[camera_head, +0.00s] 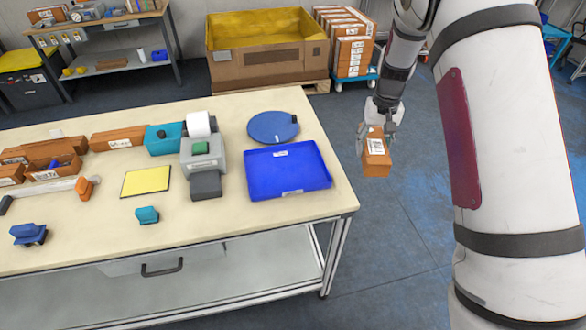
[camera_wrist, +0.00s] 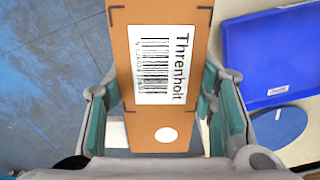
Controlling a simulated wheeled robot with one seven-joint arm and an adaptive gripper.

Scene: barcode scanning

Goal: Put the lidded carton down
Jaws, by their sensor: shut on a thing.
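The carton (camera_head: 376,164) is a small brown box with a white label, held in the air to the right of the table's right edge. My gripper (camera_head: 378,135) is shut on it from above. In the wrist view the carton (camera_wrist: 145,128) fills the middle between the teal finger pads of my gripper (camera_wrist: 162,120). Its label shows a barcode and the word "Threnholt", with a white round spot below. Whether it has a lid cannot be told. Floor shows beneath the carton in the head view.
The table (camera_head: 95,225) bears a blue tray (camera_head: 290,172), a round blue disc (camera_head: 270,127), a grey label printer (camera_head: 203,150), a yellow pad (camera_head: 146,182) and several brown boxes at the left. A large yellow-lined crate (camera_head: 265,68) and stacked cartons (camera_head: 350,50) stand behind.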

